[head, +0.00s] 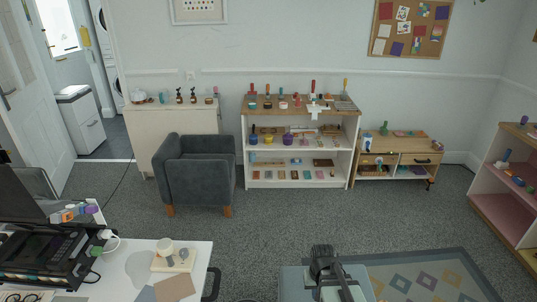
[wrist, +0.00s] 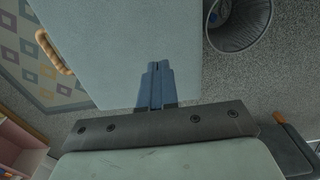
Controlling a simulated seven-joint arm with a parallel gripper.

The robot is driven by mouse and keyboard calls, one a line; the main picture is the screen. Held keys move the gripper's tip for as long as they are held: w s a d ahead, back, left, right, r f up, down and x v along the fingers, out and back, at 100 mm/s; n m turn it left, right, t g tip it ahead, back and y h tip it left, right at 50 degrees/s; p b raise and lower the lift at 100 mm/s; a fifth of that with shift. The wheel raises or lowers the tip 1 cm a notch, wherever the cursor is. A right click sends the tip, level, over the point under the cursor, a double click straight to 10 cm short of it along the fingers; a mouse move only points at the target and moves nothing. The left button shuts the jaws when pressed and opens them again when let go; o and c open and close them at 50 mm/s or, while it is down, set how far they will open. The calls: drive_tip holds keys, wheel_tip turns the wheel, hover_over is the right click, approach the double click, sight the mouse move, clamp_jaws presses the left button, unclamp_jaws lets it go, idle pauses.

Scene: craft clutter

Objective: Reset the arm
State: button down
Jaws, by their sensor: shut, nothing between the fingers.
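My gripper (wrist: 157,70) shows in the wrist view with its two dark blue fingers pressed together and nothing between them. It is over a pale blue-grey surface that looks like part of my own body. In the head view my folded arm (head: 325,262) is at the bottom centre, above the same pale surface. The fingertips cannot be made out in the head view.
A white desk (head: 135,262) with craft items stands at the left. A grey armchair (head: 198,170) and a white shelf unit (head: 247,165) stand along the back wall. A patterned rug (head: 440,265) lies at the right. A mesh bin (wrist: 238,22) is nearby. Open carpet lies ahead.

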drive_tip(key=s+f+g, duration=0.3)
drive_tip(key=s+f, duration=0.7)
drive_tip(key=s, duration=0.5)
drive_tip(key=s+f+g, duration=0.3)
drive_tip(key=s+f, duration=0.7)
drive_tip(key=s, duration=0.5)
drive_tip(key=shift+s+d+f+g, duration=0.25)
drive_tip(key=shift+d+f+g, duration=0.05)
drive_tip(key=shift+d+g, duration=0.1)
drive_tip(key=shift+w, duration=0.1)
